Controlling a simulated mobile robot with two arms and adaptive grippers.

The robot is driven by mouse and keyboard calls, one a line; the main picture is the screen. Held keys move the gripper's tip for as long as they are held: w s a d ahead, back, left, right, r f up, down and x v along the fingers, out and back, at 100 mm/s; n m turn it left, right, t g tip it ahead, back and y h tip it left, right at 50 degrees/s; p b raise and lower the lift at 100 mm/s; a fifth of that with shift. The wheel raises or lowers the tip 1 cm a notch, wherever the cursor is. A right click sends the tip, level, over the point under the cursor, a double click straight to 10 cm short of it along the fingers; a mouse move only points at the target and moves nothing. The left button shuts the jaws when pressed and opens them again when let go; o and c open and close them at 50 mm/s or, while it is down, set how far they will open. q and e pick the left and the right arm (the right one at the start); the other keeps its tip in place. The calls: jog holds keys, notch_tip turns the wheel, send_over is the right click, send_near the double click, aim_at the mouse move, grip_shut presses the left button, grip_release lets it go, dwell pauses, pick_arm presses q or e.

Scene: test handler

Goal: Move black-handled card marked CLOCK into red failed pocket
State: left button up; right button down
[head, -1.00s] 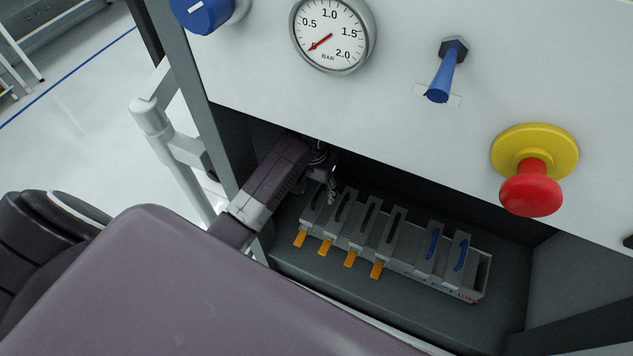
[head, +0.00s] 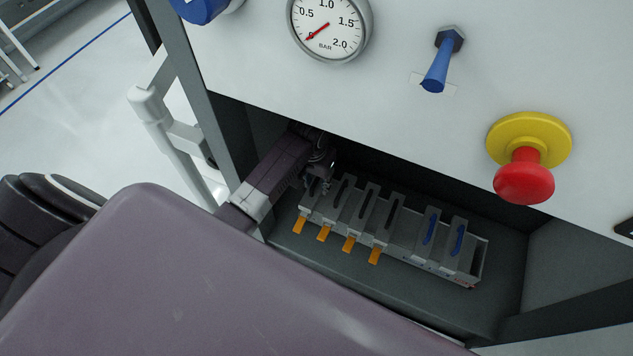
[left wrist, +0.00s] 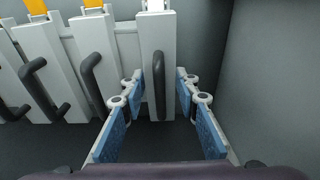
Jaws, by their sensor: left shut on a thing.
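A rack (head: 425,266) holds a row of grey cards, several with black handles and two with blue handles. My left gripper (head: 319,186) is at the leftmost black-handled card (head: 309,206) and partly hides it. In the left wrist view, my left gripper (left wrist: 159,82) has its blue-padded fingers on both sides of that card's black handle (left wrist: 160,72). It is shut on this card, which stands in the rack. I cannot read any CLOCK marking. A small red mark (head: 472,286) shows at the rack's right end, beside an empty-looking gap. My right gripper is not in view.
Orange tabs (head: 349,244) stick out from the rack's front. The rack sits in a dark recess under a white panel with a gauge (head: 328,27), a blue lever (head: 437,72) and a red knob (head: 524,178). A grey wall (left wrist: 267,80) stands close beside my left gripper.

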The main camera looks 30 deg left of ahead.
pick_arm(q)
grip_shut()
jog(key=shift+r, duration=0.7)
dwell(0.4)
jog(key=shift+r, duration=4.25)
